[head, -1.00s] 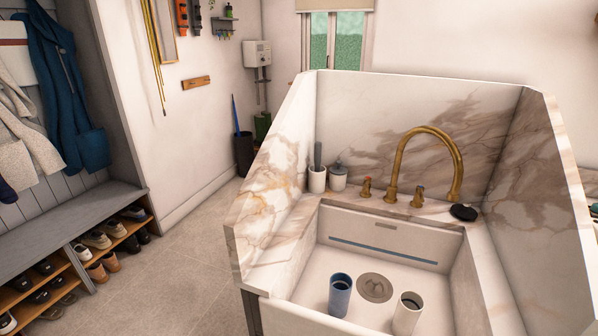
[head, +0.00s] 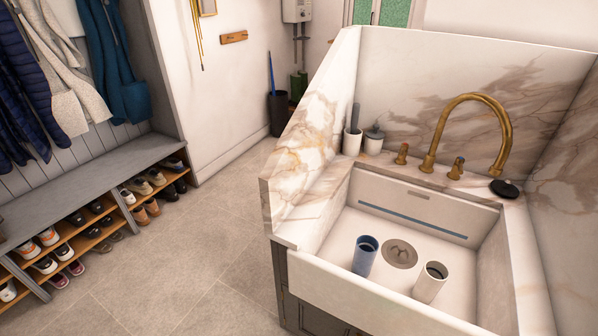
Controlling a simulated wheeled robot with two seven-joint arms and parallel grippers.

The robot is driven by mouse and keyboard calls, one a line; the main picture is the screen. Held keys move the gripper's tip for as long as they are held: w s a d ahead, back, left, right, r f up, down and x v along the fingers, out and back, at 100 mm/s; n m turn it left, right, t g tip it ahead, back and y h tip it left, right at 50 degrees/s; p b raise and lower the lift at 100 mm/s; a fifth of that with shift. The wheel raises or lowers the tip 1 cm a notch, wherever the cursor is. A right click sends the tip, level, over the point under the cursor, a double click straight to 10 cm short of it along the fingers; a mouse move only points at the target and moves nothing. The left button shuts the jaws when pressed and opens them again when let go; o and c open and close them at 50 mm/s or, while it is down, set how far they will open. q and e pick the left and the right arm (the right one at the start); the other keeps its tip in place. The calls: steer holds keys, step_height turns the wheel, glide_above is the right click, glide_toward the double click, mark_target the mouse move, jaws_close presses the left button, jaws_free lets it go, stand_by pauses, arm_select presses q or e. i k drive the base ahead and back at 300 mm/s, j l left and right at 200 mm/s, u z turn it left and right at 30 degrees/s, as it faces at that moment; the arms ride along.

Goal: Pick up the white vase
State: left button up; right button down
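A white vase (head: 430,283), shaped like a plain cylinder with a dark opening, stands in the white sink basin (head: 378,226), right of the drain. A blue cylindrical vase or cup (head: 364,256) stands in the basin left of the drain. The two stand apart with the round drain (head: 400,253) between them. Neither of my grippers shows in the head view.
Marble splash walls (head: 308,140) enclose the sink at the back and sides; its front is open. A brass faucet (head: 478,117) arches behind the basin. A boot bench (head: 92,185) with shoes stands left. The tiled floor between is clear.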

mark_target(435, 274)
steer(key=z, duration=1.45)
steer(key=j+z, duration=0.4)
steer(key=k+j+z, duration=0.15)
steer(key=z, duration=0.25)
